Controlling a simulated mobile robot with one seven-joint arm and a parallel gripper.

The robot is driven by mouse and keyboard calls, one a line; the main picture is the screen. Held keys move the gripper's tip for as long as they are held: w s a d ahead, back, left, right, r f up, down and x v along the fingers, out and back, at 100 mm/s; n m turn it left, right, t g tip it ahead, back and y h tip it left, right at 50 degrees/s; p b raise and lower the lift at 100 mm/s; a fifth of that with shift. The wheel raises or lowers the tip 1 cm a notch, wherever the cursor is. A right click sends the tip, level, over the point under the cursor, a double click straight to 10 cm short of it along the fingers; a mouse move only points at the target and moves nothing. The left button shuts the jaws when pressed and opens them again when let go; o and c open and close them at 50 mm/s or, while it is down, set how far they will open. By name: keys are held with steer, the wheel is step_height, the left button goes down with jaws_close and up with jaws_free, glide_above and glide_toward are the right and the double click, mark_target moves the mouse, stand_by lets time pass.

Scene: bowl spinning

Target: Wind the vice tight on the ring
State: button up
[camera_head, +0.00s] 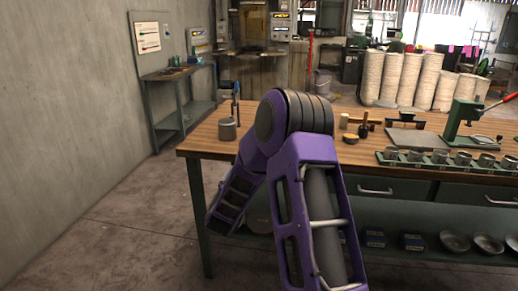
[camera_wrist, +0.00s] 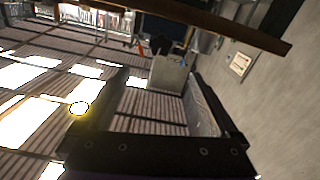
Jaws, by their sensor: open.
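My gripper (camera_wrist: 160,76) is open in the wrist view, with its two dark fingers apart and nothing between them. In the head view my purple arm rises in front of the bench, and my fingers cannot be made out there. A green tool with a red handle (camera_head: 465,121) stands on the right of the bench; I cannot tell whether it is the vice. Several grey metal cups or rings (camera_head: 437,157) stand in a green rack in front of it. No ring held in a vice can be made out. My arm hides part of the bench.
The wooden bench (camera_head: 208,135) has a grey cylinder (camera_head: 228,131) near its left end. Small tools, including a wooden-handled one (camera_head: 363,127), lie near the middle. The wall (camera_head: 60,130) stands left, with open floor between. A wooden edge (camera_wrist: 220,25) crosses the top of the wrist view.

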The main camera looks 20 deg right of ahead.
steer(key=x, duration=1.7)
steer(key=shift+b, duration=0.45)
steer(key=shift+r, duration=0.1)
steer(key=c, duration=1.4)
